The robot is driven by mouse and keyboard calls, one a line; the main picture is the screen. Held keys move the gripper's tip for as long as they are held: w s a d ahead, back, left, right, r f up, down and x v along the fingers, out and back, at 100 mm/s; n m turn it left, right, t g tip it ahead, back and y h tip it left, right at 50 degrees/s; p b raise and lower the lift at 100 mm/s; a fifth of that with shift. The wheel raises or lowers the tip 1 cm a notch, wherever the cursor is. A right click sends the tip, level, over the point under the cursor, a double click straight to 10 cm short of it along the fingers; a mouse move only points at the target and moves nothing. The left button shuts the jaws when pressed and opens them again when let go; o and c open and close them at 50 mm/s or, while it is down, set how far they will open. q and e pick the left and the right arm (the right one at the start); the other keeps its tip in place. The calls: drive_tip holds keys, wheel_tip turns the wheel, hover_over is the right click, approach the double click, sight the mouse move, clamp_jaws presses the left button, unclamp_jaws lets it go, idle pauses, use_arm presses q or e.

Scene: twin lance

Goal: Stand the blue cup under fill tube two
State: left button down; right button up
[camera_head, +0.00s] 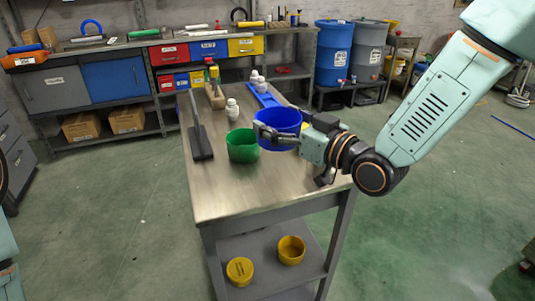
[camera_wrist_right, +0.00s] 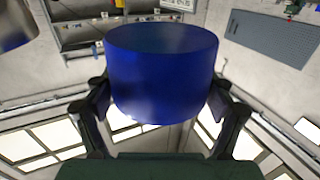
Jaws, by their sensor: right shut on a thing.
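The blue cup (camera_head: 279,121) is in my right gripper (camera_head: 276,136), over the right part of the workbench beside the green cup (camera_head: 242,146). Its open rim faces up in the head view. In the right wrist view the blue cup (camera_wrist_right: 162,72) sits between the two fingers of the right gripper (camera_wrist_right: 160,120), which are shut on its sides. I cannot make out the fill tubes or their numbers in these views. My left gripper is out of view.
The metal workbench (camera_head: 245,195) has clear room at its near end. Yellow containers (camera_head: 291,250) are on the lower shelf. Blue (camera_head: 333,50) and grey barrels stand beyond.

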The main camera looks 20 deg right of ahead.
drive_tip(key=shift+w+d+f, duration=0.1)
drive_tip(key=shift+w+f, duration=0.1)
drive_tip(key=shift+f, duration=0.25)
drive_tip(key=shift+w+d+f, duration=0.1)
drive_tip(key=shift+w+f, duration=0.1)
drive_tip(key=shift+f, duration=0.2)
drive_tip(key=b, duration=0.2)
hover_over(278, 182)
wheel_tip(278, 182, down, 6)
drive_tip(key=shift+d+r, duration=0.1)
drive_tip(key=shift+r, duration=0.15)
drive_tip(key=shift+w+f, duration=0.1)
drive_tip(key=shift+f, duration=0.5)
drive_tip(key=f, duration=0.1)
drive_tip(key=f+b, duration=0.1)
drive_tip(key=f, duration=0.1)
drive_tip(key=shift+s, duration=0.2)
drive_tip(key=shift+f, duration=0.25)
drive_tip(key=shift+w, duration=0.2)
drive_tip(key=shift+s+f, duration=0.1)
drive_tip(key=o, duration=0.9)
drive_tip(key=shift+o, duration=0.4)
drive_tip(key=shift+f, duration=0.1)
